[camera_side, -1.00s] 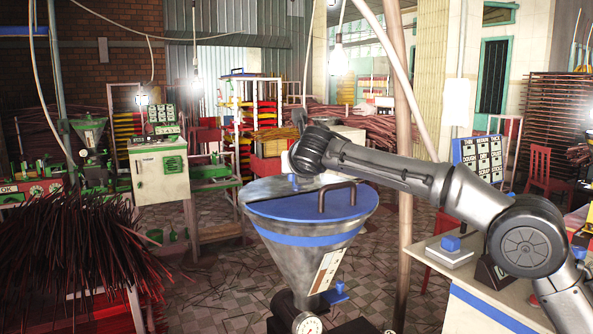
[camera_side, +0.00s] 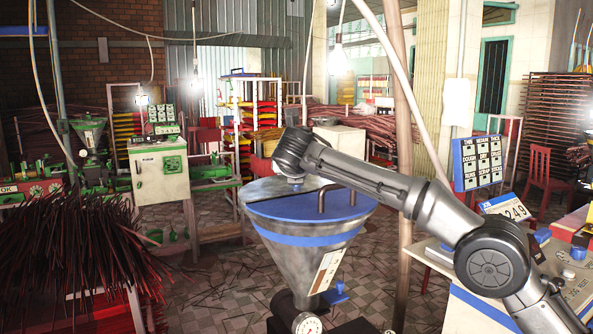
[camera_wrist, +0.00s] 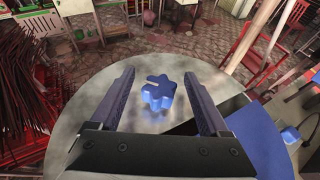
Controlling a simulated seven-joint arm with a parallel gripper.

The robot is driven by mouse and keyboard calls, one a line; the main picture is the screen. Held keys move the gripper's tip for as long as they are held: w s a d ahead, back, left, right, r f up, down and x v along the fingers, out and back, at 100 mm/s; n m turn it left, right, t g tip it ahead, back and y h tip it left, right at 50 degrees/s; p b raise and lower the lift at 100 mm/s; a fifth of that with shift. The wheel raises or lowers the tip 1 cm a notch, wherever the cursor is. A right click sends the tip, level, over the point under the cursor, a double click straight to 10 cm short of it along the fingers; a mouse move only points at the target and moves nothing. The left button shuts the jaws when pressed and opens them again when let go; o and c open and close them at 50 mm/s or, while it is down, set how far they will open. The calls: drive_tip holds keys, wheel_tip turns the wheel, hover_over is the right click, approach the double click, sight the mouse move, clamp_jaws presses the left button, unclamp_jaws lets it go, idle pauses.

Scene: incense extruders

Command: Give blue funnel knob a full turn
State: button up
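The blue funnel knob (camera_wrist: 158,92) is a lobed, star-shaped knob on the grey part of the funnel's lid in the wrist view. My gripper (camera_wrist: 158,74) is open, with one dark finger on each side of the knob and visible space between them. I cannot tell how far above the lid the fingertips are. In the side view the metal funnel (camera_side: 310,262) has a blue band and a blue lid half (camera_side: 325,208).
A dark handle (camera_side: 336,192) stands up from the lid, right of my wrist. A second blue knob (camera_side: 336,294) is low on the funnel's side. A bench with a number display (camera_side: 506,209) stands at right. Bundles of dark sticks (camera_side: 70,245) are at left.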

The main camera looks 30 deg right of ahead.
drive_tip(key=v, duration=1.4)
drive_tip(key=shift+w, duration=0.1)
drive_tip(key=a+f+n+y, duration=0.1)
drive_tip(key=w+a+n+y, duration=0.1)
drive_tip(key=a, duration=0.1)
drive_tip(key=shift+w+f+n+t, duration=0.2)
drive_tip(key=shift+f+n+t, duration=0.15)
drive_tip(key=shift+n+t, duration=0.05)
drive_tip(key=n+y, duration=0.1)
drive_tip(key=f+n+y, duration=0.1)
drive_tip(key=n+y, duration=0.1)
drive_tip(key=shift+f, duration=0.1)
drive_tip(key=shift+t+y, duration=0.5)
drive_tip(key=shift+y, duration=0.4)
drive_tip(key=s+d+r, duration=0.1)
drive_tip(key=d, duration=0.2)
drive_tip(key=s+d, duration=0.1)
drive_tip(key=d, duration=0.2)
drive_tip(key=s+d+r, duration=0.1)
drive_tip(key=d, duration=0.2)
drive_tip(key=shift+d+r, duration=0.15)
drive_tip(key=shift+r, duration=0.15)
drive_tip(key=shift+w+d+f, duration=0.1)
drive_tip(key=shift+w+f, duration=0.05)
drive_tip(key=shift+w, duration=0.05)
drive_tip(key=x, duration=1.3)
drive_tip(key=shift+f, duration=0.1)
